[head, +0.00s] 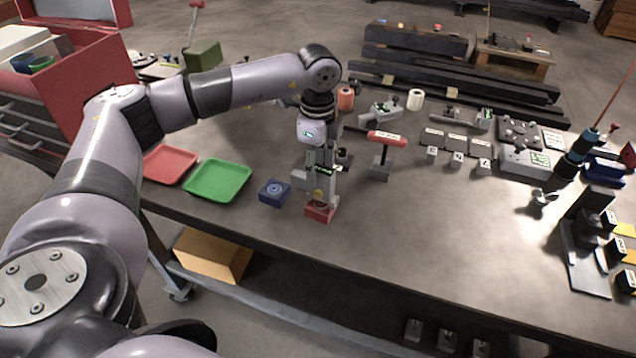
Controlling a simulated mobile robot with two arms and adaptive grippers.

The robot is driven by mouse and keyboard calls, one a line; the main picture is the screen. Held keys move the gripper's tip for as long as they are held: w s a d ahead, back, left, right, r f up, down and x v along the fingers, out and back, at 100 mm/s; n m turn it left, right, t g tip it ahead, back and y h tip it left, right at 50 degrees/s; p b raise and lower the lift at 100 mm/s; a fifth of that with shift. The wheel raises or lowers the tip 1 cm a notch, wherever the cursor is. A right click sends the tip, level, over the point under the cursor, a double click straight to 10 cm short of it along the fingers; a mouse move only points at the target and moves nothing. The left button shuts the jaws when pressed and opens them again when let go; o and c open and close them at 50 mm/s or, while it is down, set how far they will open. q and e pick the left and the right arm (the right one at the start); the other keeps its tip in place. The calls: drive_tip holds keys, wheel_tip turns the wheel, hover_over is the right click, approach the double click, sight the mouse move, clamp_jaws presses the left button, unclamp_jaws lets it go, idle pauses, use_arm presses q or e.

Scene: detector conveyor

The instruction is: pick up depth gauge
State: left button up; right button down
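My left gripper (319,198) points straight down at the front middle of the table, directly over a small red block (320,212). Its grey fingers overlap the block's top, and I cannot tell whether they are open or closed on anything. No object is clearly recognisable as the depth gauge. A T-shaped tool with a red bar on a grey stem (386,140) stands upright to the right of the gripper, apart from it; whether it is the gauge is unclear. My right gripper is not in view.
A blue block (274,191) sits close left of the gripper. Green (218,180) and red (168,164) trays lie further left. Small devices and cards line the back right, and a black fixture (585,258) stands at the right edge. The front middle-right table is clear.

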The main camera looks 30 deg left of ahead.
use_arm(q)
clamp_jaws()
idle(0.3)
drive_tip(key=shift+r, duration=0.1)
idle(0.4)
